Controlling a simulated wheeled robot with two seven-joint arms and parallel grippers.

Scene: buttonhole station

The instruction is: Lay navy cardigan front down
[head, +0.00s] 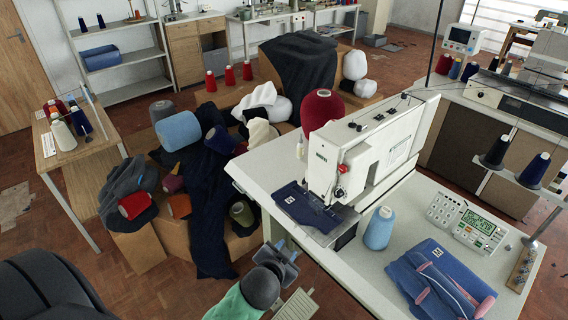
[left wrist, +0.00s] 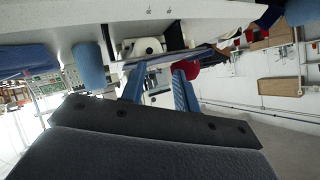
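The navy cardigan front (head: 300,205) lies on the white table, its right end at the foot of the white sewing machine (head: 365,150). A small white label shows on its left part. My left gripper (head: 281,247) is at the table's near left edge, just below the cardigan front in the head view and apart from it. In the left wrist view its two blue fingers (left wrist: 157,85) stand apart with no cloth seen between them. A thin dark strip beyond them may be the cardigan front; I cannot tell. My right gripper is not in view.
A light blue cone (head: 379,228) stands right of the machine. Folded blue garments (head: 415,272) lie at the table's front right, near a control panel (head: 478,230). Cardboard boxes (head: 133,247) heaped with yarn and dark cloth crowd the floor left of the table.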

